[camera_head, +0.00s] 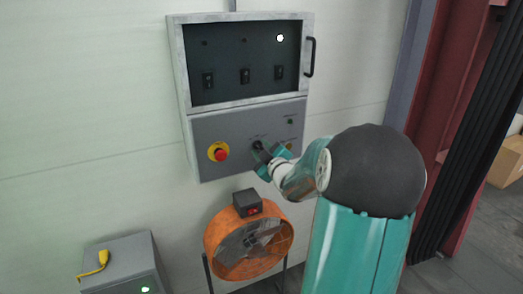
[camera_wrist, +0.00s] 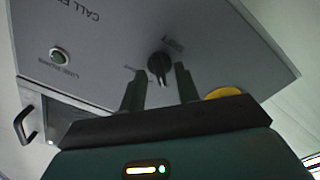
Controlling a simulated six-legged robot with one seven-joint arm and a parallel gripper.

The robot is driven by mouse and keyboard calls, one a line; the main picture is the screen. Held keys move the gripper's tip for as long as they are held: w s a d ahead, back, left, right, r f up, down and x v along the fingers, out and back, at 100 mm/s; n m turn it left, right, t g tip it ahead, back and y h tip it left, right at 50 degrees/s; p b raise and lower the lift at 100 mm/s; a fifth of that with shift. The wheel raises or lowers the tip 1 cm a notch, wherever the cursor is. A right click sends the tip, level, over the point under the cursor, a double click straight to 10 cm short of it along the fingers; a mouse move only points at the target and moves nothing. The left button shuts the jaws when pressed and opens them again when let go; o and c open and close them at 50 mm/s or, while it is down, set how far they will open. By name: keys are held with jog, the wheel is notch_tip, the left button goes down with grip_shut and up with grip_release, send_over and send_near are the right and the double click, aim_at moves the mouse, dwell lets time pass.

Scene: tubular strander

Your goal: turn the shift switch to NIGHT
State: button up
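The shift switch is a small black rotary knob (camera_head: 257,146) on the grey lower panel of the wall cabinet. In the wrist view the knob (camera_wrist: 160,64) stands just beyond my fingertips, with small labels around it too blurred to read. The panel appears upside down there. My gripper (camera_head: 262,158) is at the panel front, partly covering the switch in the head view. In the wrist view my gripper (camera_wrist: 159,82) is open, one finger on each side of the knob's line, with gaps showing. Contact with the knob cannot be told.
A red emergency button on a yellow base (camera_head: 219,152) sits left of the switch. A green indicator (camera_head: 290,121) is above right; a yellow round part (camera_wrist: 222,93) is near my right finger. The glazed upper door has a handle (camera_head: 310,57). An orange fan (camera_head: 250,247) stands below.

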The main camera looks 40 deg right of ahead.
jog(key=shift+c, duration=0.4)
jog(key=shift+w, duration=0.1)
grip_shut()
jog(key=shift+m, duration=0.4)
jog(key=m, duration=0.3)
jog(key=shift+r+m, duration=0.1)
jog(key=shift+m, duration=0.2)
jog(key=m, duration=0.4)
jog(key=shift+d+m, duration=0.1)
jog(key=shift+m, duration=0.2)
jog(key=m, duration=0.4)
jog(key=shift+d, duration=0.1)
jog(key=m, duration=0.4)
jog(key=shift+d+m, duration=0.1)
jog(key=shift+m, duration=0.3)
